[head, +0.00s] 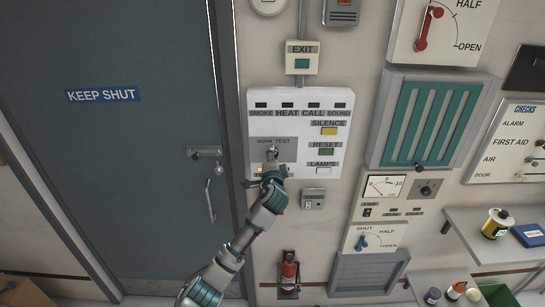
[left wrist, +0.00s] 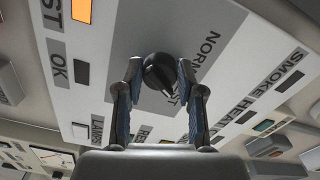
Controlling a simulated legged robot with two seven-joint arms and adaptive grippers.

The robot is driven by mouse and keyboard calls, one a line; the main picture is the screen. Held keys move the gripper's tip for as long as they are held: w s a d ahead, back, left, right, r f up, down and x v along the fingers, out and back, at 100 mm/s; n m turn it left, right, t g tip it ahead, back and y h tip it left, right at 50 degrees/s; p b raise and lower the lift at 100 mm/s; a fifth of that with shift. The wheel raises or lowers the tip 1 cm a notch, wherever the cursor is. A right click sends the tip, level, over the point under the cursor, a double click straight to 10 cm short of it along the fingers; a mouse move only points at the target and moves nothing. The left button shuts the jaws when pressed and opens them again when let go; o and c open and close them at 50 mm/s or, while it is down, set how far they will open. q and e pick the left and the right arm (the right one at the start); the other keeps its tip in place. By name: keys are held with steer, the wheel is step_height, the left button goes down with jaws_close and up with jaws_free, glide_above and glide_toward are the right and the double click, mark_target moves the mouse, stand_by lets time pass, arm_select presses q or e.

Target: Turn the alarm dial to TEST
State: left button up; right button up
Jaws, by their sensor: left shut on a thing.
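The white alarm panel (head: 341,104) is on the wall right of the door. Its alarm dial (head: 272,152) is at the lower left, under the labels NORM and TEST (head: 283,141). My left gripper (head: 272,161) reaches it from below. In the left wrist view the dial is a dark round knob (left wrist: 159,70), and the two fingers of my left gripper (left wrist: 160,75) are shut on its opposite sides. The dial carries a pale mark, but I cannot tell for sure which label it points to. The fingers partly hide the lettering. My right gripper is not in view.
An amber lamp (left wrist: 81,10) is lit near the dial. The panel also has a yellow SILENCE button (head: 329,131) and a green RESET button (head: 326,152).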

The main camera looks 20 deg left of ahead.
arm_select(q)
steer(key=shift+r+m, duration=0.1)
steer(key=shift+m, duration=0.8)
steer(key=o, duration=0.9)
steer(key=shift+c, duration=0.2)
steer(key=shift+o, duration=1.4)
steer(key=shift+w, duration=0.1)
steer(key=shift+w+d+f, duration=0.1)
steer(key=shift+f, duration=0.1)
